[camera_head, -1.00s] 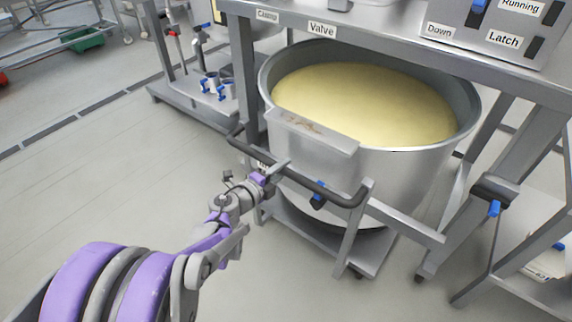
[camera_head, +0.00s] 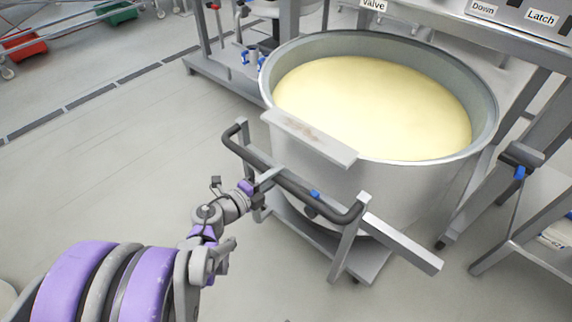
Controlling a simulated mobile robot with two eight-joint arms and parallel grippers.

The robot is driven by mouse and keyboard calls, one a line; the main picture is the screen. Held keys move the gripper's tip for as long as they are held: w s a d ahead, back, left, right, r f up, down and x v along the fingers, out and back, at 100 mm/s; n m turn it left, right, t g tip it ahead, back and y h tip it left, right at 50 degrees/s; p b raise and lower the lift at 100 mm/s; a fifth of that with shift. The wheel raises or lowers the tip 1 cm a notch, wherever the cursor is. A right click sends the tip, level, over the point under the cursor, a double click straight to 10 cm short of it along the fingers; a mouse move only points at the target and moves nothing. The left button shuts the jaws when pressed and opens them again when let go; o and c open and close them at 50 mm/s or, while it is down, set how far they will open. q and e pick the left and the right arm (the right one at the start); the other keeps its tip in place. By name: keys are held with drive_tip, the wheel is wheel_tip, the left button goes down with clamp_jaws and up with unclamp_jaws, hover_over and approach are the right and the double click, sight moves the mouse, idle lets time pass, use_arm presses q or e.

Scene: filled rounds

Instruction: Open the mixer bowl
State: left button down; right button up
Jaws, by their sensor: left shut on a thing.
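The mixer bowl (camera_head: 400,178) is a large grey metal tub on a low wheeled frame (camera_head: 372,262), filled with pale yellow contents (camera_head: 375,105). A dark push handle (camera_head: 330,202) runs along its near side. My left gripper (camera_head: 264,184) is shut on this handle near its middle. My left arm reaches in from the lower left. The right gripper is out of view.
A metal frame with a label panel (camera_head: 520,18) reading "Down" and "Latch" stands behind the bowl at the upper right. A metal stand (camera_head: 225,78) is behind at the left. The floor at left is clear.

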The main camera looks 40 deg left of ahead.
use_arm(q)
drive_tip(key=shift+f+v, duration=0.15)
drive_tip(key=shift+v, duration=0.8)
drive_tip(key=shift+f+v, duration=0.2)
drive_tip(key=shift+v, duration=0.7)
drive_tip(key=c, duration=0.6)
unclamp_jaws()
drive_tip(key=shift+s, duration=0.1)
drive_tip(key=d+p+v, duration=0.1)
drive_tip(key=p+v, duration=0.1)
drive_tip(key=v, duration=0.8)
drive_tip(key=shift+s+a, duration=0.4)
drive_tip(key=shift+a, duration=0.05)
drive_tip(key=shift+r, duration=0.15)
